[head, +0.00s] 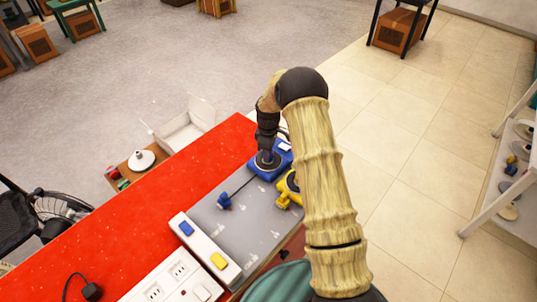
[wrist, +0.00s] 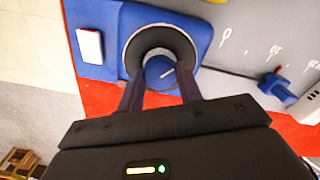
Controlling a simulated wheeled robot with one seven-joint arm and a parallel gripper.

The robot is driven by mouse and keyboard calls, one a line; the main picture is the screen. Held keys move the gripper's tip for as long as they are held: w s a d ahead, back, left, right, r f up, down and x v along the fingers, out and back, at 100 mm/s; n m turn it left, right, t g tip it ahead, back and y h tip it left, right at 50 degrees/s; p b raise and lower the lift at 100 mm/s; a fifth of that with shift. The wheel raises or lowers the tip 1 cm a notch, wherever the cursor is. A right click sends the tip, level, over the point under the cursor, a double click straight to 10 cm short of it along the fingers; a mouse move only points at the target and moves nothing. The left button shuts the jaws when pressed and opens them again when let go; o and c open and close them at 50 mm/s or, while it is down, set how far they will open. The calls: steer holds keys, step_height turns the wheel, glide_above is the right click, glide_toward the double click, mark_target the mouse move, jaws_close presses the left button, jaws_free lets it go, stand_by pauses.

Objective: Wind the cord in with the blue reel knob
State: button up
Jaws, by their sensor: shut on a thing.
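The blue reel (head: 283,159) sits at the far end of the grey board, and my gripper (head: 266,156) reaches down onto it. In the wrist view the blue reel (wrist: 112,35) has a dark round disc with a round blue knob (wrist: 157,68) in its middle. My gripper (wrist: 161,78) is shut on the knob, one finger on each side. A dark cord (wrist: 232,72) runs from the reel to a blue plug (wrist: 279,89) on the board. The blue plug also shows in the head view (head: 224,201). In the head view my gripper hides the knob.
A yellow reel (head: 284,196) stands close beside the blue one, partly behind my arm. A white strip with blue and yellow switches (head: 205,249) edges the grey board (head: 245,222).

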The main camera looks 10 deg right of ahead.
steer(key=m+b, duration=0.1)
steer(key=m, duration=0.2)
steer(key=shift+w+m, duration=0.1)
steer(key=shift+m, duration=0.3)
steer(key=m+b, duration=0.1)
steer(key=m, duration=0.2)
steer(key=shift+m, duration=0.3)
steer(key=m, duration=0.3)
steer(key=shift+r+m+b, duration=0.1)
steer(key=shift+m+b, duration=0.2)
steer(key=shift+b, duration=0.05)
steer(key=m, duration=1)
steer(key=shift+r+m, duration=0.1)
steer(key=shift+m, duration=0.3)
steer(key=m, duration=0.5)
steer(key=shift+w+m+p, duration=0.1)
steer(key=shift+m+p, duration=0.3)
steer(key=shift+d, duration=0.1)
